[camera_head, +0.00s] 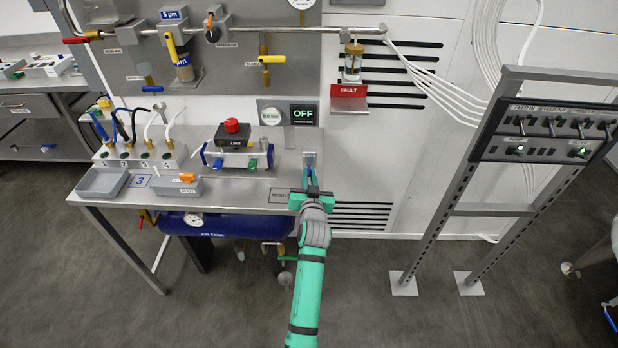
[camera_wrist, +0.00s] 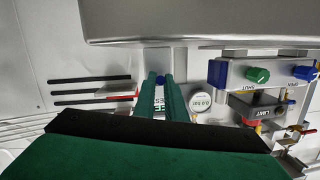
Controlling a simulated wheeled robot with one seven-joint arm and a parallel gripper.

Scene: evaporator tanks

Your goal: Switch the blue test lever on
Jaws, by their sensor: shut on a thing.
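The blue test lever (camera_head: 309,171) stands on a small metal bracket at the right end of the steel bench. Only a little of it shows above my fingers. My gripper (camera_head: 311,187) is at the lever, with its green fingers shut on it. In the wrist view, the blue end of the lever (camera_wrist: 160,79) shows between the two fingertips of my gripper (camera_wrist: 161,82). The rest of the lever is hidden by the fingers. The display (camera_head: 304,114) on the wall behind reads OFF. A round gauge (camera_wrist: 200,101) shows beside the fingers in the wrist view.
A blue valve block with a black, red-topped limit box (camera_head: 232,134) stands left of my gripper on the bench (camera_head: 250,197). Grey trays (camera_head: 102,182) sit farther left. A red FAULT plate (camera_head: 348,91) is above right. A metal rack with a switch panel (camera_head: 548,133) stands at right.

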